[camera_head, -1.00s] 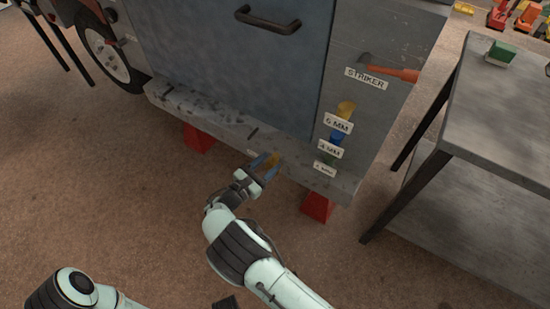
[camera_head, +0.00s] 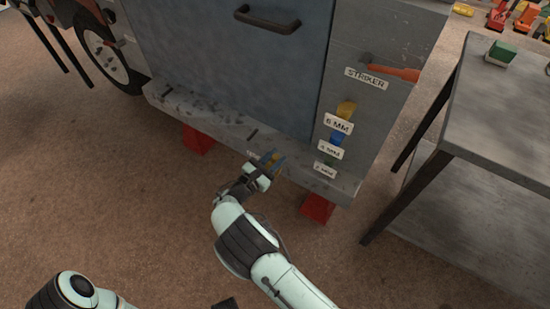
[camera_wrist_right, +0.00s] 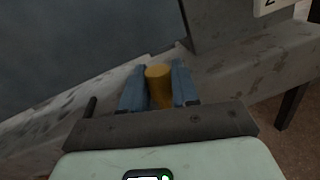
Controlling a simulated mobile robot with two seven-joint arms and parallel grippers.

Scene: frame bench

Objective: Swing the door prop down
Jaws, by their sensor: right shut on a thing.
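My right gripper (camera_head: 273,162) is at the front ledge (camera_head: 203,119) below the blue-grey door (camera_head: 235,65). Its blue fingers are shut on a short yellow-orange cylinder (camera_wrist_right: 158,86), which I take to be the door prop. In the right wrist view the fingers (camera_wrist_right: 160,88) stand on both sides of the cylinder. Its lower end and where it joins the ledge are hidden by the gripper. The door looks closed. My left arm shows only in part at the bottom left, and its gripper is out of view.
Red blocks (camera_head: 198,139) (camera_head: 317,207) stand under the ledge. An orange handle (camera_head: 394,73) sticks out above the STRIKER label (camera_head: 366,78). Yellow and blue parts with size labels (camera_head: 338,124) sit below it. A grey table (camera_head: 503,115) stands at the right. The floor in front is clear.

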